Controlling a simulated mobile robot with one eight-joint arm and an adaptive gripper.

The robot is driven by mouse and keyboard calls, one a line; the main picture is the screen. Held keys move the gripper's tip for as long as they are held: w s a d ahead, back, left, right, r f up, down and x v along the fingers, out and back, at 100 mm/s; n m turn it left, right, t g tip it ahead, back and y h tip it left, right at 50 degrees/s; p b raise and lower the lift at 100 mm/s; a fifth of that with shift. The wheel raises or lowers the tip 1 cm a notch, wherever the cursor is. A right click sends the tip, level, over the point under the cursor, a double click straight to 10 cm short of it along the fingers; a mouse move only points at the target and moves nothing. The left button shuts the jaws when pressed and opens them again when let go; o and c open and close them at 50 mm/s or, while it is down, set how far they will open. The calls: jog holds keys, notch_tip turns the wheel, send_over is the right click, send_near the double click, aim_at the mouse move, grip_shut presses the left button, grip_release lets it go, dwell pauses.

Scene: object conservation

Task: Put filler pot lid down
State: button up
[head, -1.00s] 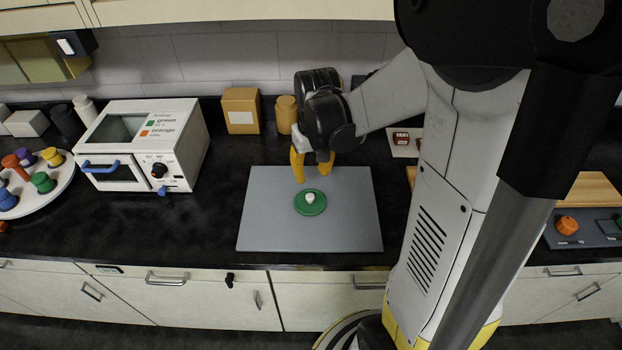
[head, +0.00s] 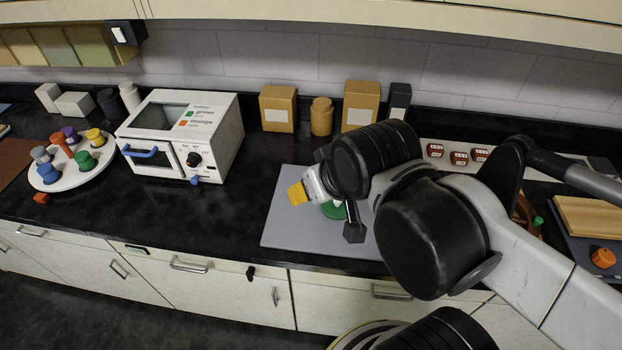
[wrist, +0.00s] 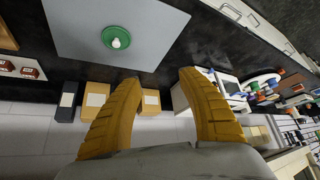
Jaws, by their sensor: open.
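The green lid (head: 334,210) with a white knob lies on the grey mat (head: 283,230), mostly hidden behind my arm in the head view. In the wrist view the whole lid (wrist: 116,38) shows flat on the mat (wrist: 75,30), apart from my fingers. My gripper (wrist: 160,78) has its two yellow fingers spread with nothing between them. In the head view my gripper (head: 297,193) is above the mat, to the left of the lid. I cannot make out a pot that the lid belongs to.
A white oven-like box (head: 180,135) stands left of the mat. A round white tray (head: 75,180) with several coloured knobbed pieces is farther left. Tan boxes (head: 277,108) and a tan jar (head: 321,117) stand at the back wall. Dark counter between box and mat is clear.

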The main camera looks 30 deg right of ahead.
jog(key=w+d+f+g+b, duration=0.1)
jog(key=w+d+f+g, duration=0.1)
jog(key=w+d+f, duration=0.15)
jog(key=n+g+b, duration=0.2)
jog(key=g+b, duration=0.1)
jog(key=b, duration=0.1)
send_over(338, 200)
jog(key=f, duration=1.3)
jog(key=shift+s+d+f, duration=0.1)
jog(key=shift+s+f, duration=0.1)
jog(key=shift+f, duration=0.2)
jog(key=f+b, duration=0.1)
jog(key=f, duration=0.1)
jog(key=f+b, duration=0.1)
jog(key=f, duration=0.1)
jog(key=f+b, duration=0.1)
jog(key=f, duration=0.1)
jog(key=shift+w+f, duration=0.1)
jog(key=shift+w, duration=0.3)
grip_shut()
